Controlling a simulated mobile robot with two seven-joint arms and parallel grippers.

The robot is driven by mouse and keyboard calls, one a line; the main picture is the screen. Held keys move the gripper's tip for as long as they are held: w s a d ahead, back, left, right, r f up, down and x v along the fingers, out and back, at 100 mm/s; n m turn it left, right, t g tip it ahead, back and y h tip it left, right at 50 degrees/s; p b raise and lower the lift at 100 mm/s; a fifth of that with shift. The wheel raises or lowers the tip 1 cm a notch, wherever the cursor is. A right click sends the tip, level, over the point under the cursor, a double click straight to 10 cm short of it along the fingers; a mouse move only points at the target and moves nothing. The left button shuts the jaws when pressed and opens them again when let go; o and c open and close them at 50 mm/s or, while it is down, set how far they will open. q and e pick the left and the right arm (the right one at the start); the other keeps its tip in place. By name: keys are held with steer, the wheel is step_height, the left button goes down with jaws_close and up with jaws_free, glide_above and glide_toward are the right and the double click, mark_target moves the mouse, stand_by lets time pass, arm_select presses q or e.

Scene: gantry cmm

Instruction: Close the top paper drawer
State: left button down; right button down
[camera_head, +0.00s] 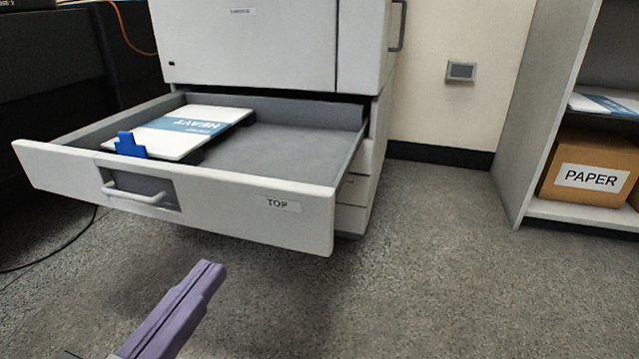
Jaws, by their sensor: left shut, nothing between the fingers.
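The top paper drawer (235,208) is pulled far out of the white copier cabinet (265,45). Its front carries a "TOP" label and a handle (134,193) in a recess at the left. A white and blue paper pack (180,133) lies inside, with a blue clip-like piece (130,145) at its front edge. My left gripper (208,268) is purple, shut and empty. It shows below the drawer front in the picture, right of the handle and apart from it. My right gripper is not in view.
Closed lower drawers (352,190) show under the open one. A grey shelf (535,120) with a box (588,168) labelled "PAPER" stands at the right. A dark cabinet (55,75) is at the left. The carpet (440,270) between is clear.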

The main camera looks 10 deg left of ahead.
mark_target(273, 192)
arm_select(q)
steer(key=w, duration=0.4)
steer(key=w+b, duration=0.1)
steer(key=w, duration=0.3)
steer(key=w+d+b, duration=0.1)
steer(key=w, duration=0.3)
steer(key=shift+w, duration=0.2)
